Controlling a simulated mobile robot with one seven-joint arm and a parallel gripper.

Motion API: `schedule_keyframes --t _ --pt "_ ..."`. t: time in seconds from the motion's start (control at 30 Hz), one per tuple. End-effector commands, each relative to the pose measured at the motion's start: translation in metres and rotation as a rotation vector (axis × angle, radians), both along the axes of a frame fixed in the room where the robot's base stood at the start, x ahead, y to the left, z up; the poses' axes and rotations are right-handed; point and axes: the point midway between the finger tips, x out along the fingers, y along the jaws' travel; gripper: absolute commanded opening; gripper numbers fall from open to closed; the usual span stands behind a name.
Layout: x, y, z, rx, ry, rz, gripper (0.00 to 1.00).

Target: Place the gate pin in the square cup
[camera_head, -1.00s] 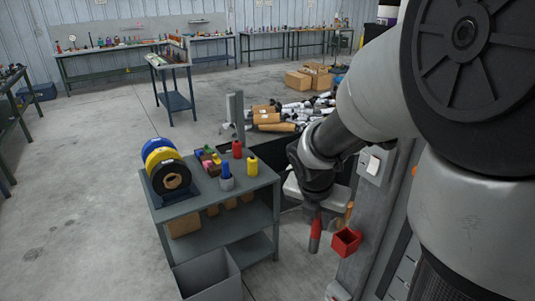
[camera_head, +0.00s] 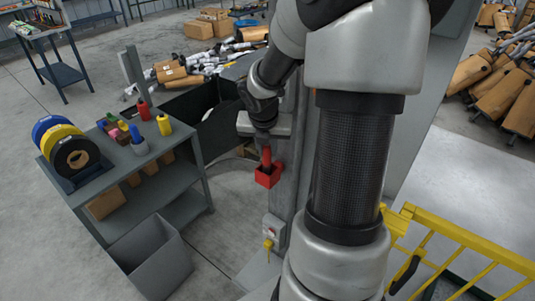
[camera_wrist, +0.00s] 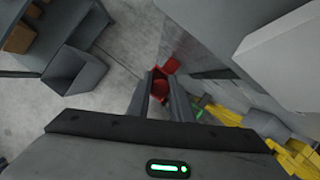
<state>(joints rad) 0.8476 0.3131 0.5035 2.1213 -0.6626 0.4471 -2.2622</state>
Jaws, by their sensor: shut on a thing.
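The gate pin (camera_head: 267,157) has a red body and hangs below my gripper (camera_head: 265,143) in the head view. My gripper is shut on it. The square cup (camera_head: 268,179) is a small red open box on the side of a grey post. The pin overlaps the cup's opening and its lower end is hidden, so I cannot tell how deep it is. In the wrist view the pin (camera_wrist: 159,89) shows red between my fingers (camera_wrist: 160,95), with part of the red cup (camera_wrist: 171,66) just beyond it.
A grey post (camera_head: 290,185) stands behind the cup, with a small box and yellow tag (camera_head: 268,244) lower down. A yellow gate railing (camera_head: 465,240) is at right. A grey cart (camera_head: 180,190) with spools and bottles and a grey bin (camera_head: 155,262) stand left. Open floor lies between.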

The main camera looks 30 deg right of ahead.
Motion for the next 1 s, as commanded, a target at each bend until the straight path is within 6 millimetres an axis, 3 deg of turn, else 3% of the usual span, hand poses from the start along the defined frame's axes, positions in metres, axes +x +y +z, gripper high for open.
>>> schedule_keyframes --t 0.07,0.47,0.5,0.6,1.0 --pt "0.0014 -0.0013 -0.01 0.001 -0.002 0.001 0.0" --pt "0.002 -0.0033 -0.0132 -0.001 -0.002 0.001 0.0" --pt "0.0018 -0.0033 -0.0139 0.0 -0.001 0.0 0.21" --pt "0.0017 -0.0033 -0.0132 0.0 -0.001 0.0 0.38" --pt "0.0008 -0.0028 -0.0041 -0.001 -0.003 -0.001 0.38"
